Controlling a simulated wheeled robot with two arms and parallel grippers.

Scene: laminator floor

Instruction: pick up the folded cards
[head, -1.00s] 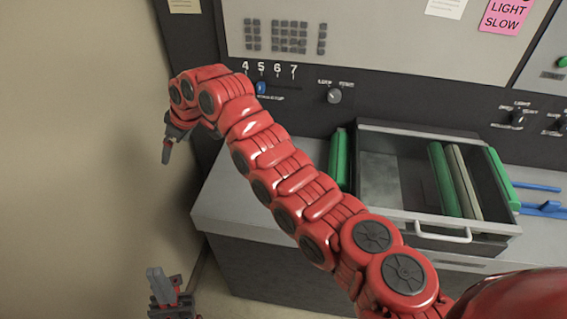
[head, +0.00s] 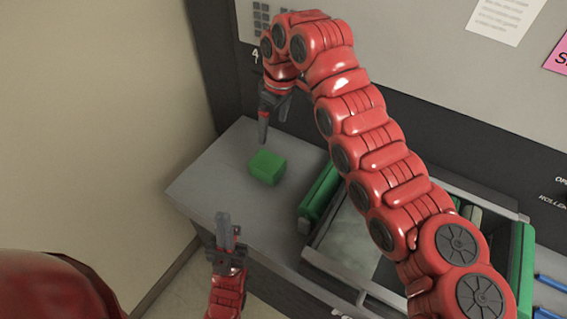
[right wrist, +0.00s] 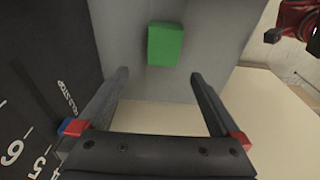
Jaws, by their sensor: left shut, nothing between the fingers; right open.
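A small green block (head: 267,167) lies on the grey counter; I cannot tell whether it is the folded cards. It also shows in the right wrist view (right wrist: 166,45), beyond the fingertips. My right gripper (head: 266,128) is above the counter by the block, pointing down. In the right wrist view it is open (right wrist: 159,75), with nothing between its fingers. My left gripper (head: 223,222) is shut and empty, at the counter's front edge, nearer to me than the block. Nothing else in view is clearly folded cards.
An open drawer or tray (head: 331,274) with green and pale bars stands to the right, partly behind my right arm. A green bar (head: 319,196) lies along its left side. The grey counter (head: 215,170) is clear around the block. A beige wall (head: 85,110) is on the left.

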